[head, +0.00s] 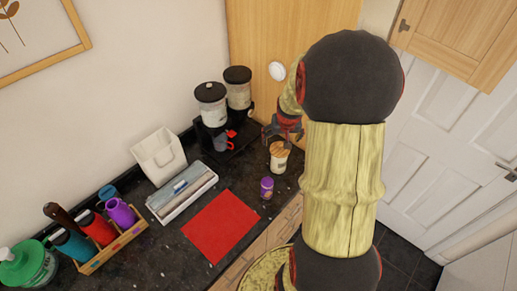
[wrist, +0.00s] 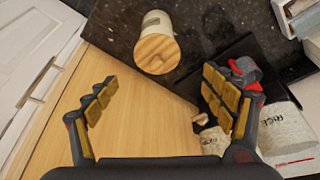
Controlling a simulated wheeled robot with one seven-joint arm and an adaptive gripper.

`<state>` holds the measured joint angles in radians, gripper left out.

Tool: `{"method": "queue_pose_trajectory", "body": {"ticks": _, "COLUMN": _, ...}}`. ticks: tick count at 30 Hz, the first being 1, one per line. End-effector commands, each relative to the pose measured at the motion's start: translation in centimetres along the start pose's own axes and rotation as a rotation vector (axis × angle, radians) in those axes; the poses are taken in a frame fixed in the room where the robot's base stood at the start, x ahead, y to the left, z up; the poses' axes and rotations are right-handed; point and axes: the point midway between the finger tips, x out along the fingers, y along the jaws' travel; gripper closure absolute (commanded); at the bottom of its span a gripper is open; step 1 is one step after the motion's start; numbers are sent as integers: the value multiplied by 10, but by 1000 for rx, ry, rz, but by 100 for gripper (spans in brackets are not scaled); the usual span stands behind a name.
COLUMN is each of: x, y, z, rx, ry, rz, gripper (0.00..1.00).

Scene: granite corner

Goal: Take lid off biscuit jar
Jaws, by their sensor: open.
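The biscuit jar (head: 278,164) is a small cream jar standing near the counter's corner, with its round wooden lid (head: 279,150) on top. In the wrist view the lid (wrist: 156,54) is seen from above, near the top centre, and part of the jar's cream side (wrist: 157,22) shows beyond it. My gripper (head: 283,133) is open and empty, just above and behind the jar in the head view. In the wrist view the lid lies ahead of the spread fingers (wrist: 158,88), apart from both.
A black stand (head: 229,143) with two black-lidded dispensers (head: 212,108) and a red scoop is close left of the gripper. A purple-lidded jar (head: 267,187) stands in front of the biscuit jar. A red mat (head: 222,225) lies on the dark counter. A wooden panel (head: 262,45) rises behind.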

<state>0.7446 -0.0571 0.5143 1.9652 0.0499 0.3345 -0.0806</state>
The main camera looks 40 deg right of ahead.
Motion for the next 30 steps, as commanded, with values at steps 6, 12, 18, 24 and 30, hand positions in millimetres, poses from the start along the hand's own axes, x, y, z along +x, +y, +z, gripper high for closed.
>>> {"method": "queue_pose_trajectory", "body": {"ticks": 6, "x": 19, "y": 0, "z": -1, "rx": -5, "ry": 5, "rz": 0, "gripper": 17}}
{"method": "queue_pose_trajectory", "body": {"ticks": 12, "x": 38, "y": 0, "z": -1, "rx": -6, "ry": 5, "rz": 1, "gripper": 17}}
{"method": "queue_pose_trajectory", "body": {"ticks": 18, "x": 67, "y": 0, "z": -2, "rx": -5, "ry": 5, "rz": 0, "gripper": 17}}
{"method": "queue_pose_trajectory", "body": {"ticks": 24, "x": 77, "y": 0, "z": -3, "rx": -5, "ry": 8, "rz": 1, "gripper": 17}}
{"method": "queue_pose_trajectory", "body": {"ticks": 30, "x": 77, "y": 0, "z": -3, "rx": -5, "ry": 8, "rz": 1, "gripper": 18}}
